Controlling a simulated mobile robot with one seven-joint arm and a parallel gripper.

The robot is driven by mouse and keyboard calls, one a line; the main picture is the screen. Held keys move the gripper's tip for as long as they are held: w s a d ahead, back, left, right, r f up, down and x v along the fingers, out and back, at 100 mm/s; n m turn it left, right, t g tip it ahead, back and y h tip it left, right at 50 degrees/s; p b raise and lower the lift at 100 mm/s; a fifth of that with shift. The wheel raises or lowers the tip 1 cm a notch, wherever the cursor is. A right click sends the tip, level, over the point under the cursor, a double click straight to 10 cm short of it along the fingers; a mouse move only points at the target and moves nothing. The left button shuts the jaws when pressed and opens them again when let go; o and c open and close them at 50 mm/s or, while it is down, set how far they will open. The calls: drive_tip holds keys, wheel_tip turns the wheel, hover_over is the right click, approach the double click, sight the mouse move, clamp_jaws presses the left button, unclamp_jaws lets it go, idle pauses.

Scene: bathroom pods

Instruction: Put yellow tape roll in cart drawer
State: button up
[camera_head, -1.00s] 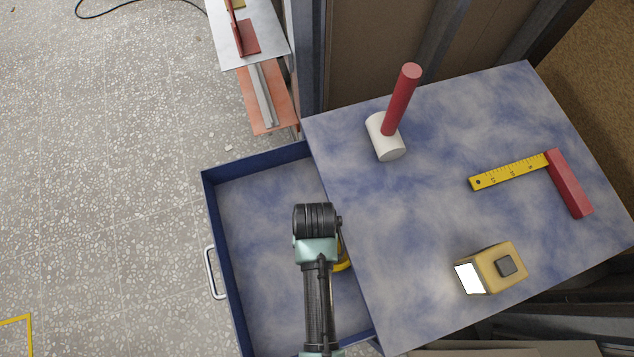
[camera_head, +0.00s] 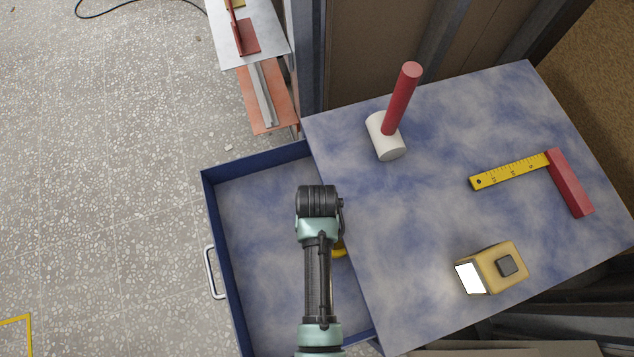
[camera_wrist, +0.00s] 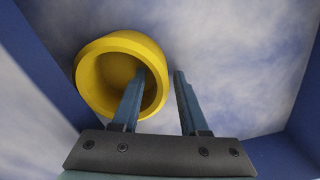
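The yellow tape roll (camera_wrist: 97,62) shows in the wrist view as a hollow ring inside the blue drawer (camera_wrist: 45,70). In the head view only a yellow sliver of the roll (camera_head: 339,250) shows beside my arm, near the cart top's edge. My gripper (camera_wrist: 161,73) is open, its fingers apart. The left finger overlaps the ring's opening and the right finger is outside it, with a gap to the roll. The drawer (camera_head: 262,240) is pulled out. My arm hides the gripper in the head view.
A shelf with an orange board (camera_head: 262,98) is beyond the drawer.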

wheel_tip(320, 180, up, 12)
drive_tip(key=p, duration=0.2)
drive_tip(key=w+r+t, duration=0.7)
drive_tip(key=w+r, duration=0.6)
drive_tip(key=w, duration=0.1)
drive_tip(key=w+r+t, duration=0.4)
drive_tip(key=r, duration=0.8)
drive_tip(key=w+r+t, duration=0.3)
drive_tip(key=r+t, duration=0.1)
drive_tip(key=r, duration=0.8)
drive_tip(key=s+r+t, duration=0.4)
drive_tip(key=r, duration=0.6)
drive_tip(key=s+r+t, duration=0.4)
drive_tip(key=s+r, duration=0.1)
drive_tip(key=r, duration=0.6)
drive_tip(key=s+r+n+t, duration=0.1)
drive_tip(key=s+r+t, duration=0.3)
drive_tip(key=r, duration=0.6)
drive_tip(key=shift+s+r, duration=0.25)
drive_tip(key=shift+s, duration=0.05)
drive_tip(key=shift+a+r, duration=0.1)
